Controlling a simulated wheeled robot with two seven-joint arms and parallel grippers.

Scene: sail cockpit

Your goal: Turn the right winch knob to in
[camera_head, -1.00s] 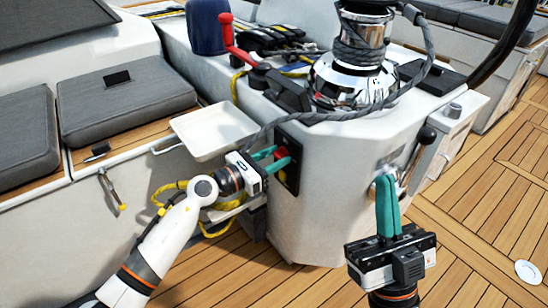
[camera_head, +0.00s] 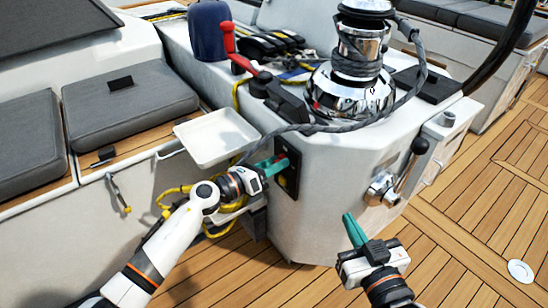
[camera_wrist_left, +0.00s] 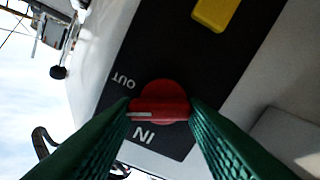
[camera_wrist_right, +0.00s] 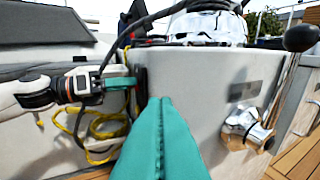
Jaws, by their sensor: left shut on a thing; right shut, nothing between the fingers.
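The red knob (camera_wrist_left: 160,105) is on a black panel on the console's side, with white OUT and IN labels. In the left wrist view its white mark lies between OUT and IN, nearer IN. In the head view the knob (camera_head: 283,162) is partly hidden by my left gripper (camera_head: 277,165). My left gripper's fingers (camera_wrist_left: 160,110) are shut on the knob, one on each side. My right gripper (camera_head: 352,230) is shut and empty, in front of the console and right of the knob. The right wrist view shows its closed teal fingers (camera_wrist_right: 163,115).
A chrome winch (camera_head: 350,85) wrapped in grey rope stands on the console. A white tray (camera_head: 218,137) is just left of the knob, above coiled yellow rope (camera_head: 175,193). A lever (camera_head: 408,165) is on the console's right side. The deck is clear at the right.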

